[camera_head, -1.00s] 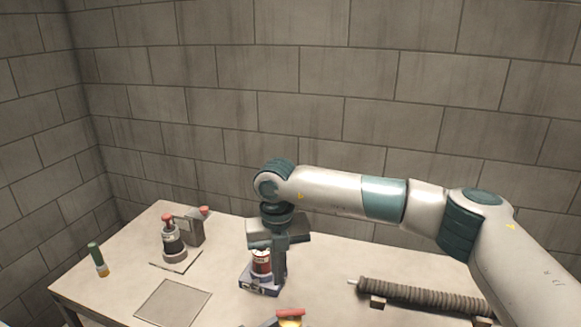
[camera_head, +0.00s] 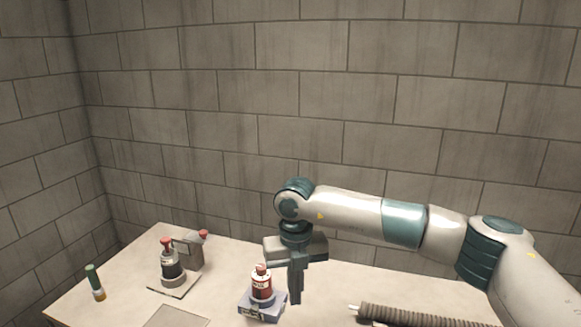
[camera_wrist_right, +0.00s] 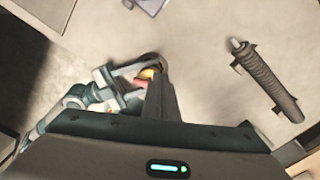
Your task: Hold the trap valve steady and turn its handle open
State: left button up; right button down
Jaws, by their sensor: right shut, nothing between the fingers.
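My right gripper (camera_head: 296,298) points down, shut and empty, to the right of a red bottle in the head view. Its closed fingers (camera_wrist_right: 160,95) also show in the right wrist view. Beyond the fingertips there lies a part with a yellow piece (camera_wrist_right: 149,72) and a red piece (camera_wrist_right: 140,84), probably the trap valve and its handle. My left gripper (camera_wrist_right: 125,86) reaches it from the left; whether it is clamped on it is unclear. My right fingers partly cover the part. Neither that part nor my left gripper shows in the head view now.
The red bottle (camera_head: 261,284) stands on a blue base (camera_head: 261,308). A green-capped vial (camera_head: 95,282) is near the left edge. A ribbed tube (camera_wrist_right: 268,82) lies to the right.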

notch_tip(320, 180, down, 7)
jog(key=shift+r, duration=0.15)
dwell(0.4)
jog(key=shift+s+a, duration=0.1)
jog(key=shift+s, duration=0.5)
dwell(1.4)
jog(key=shift+a, duration=0.85)
jog(key=shift+s+a, duration=0.3)
jog(key=shift+a, duration=0.35)
dwell(0.5)
jog(key=shift+w+a, duration=0.25)
jog(key=shift+w, duration=0.05)
dwell(0.3)
jog(key=shift+r, duration=0.1)
jog(key=shift+r, duration=2.9)
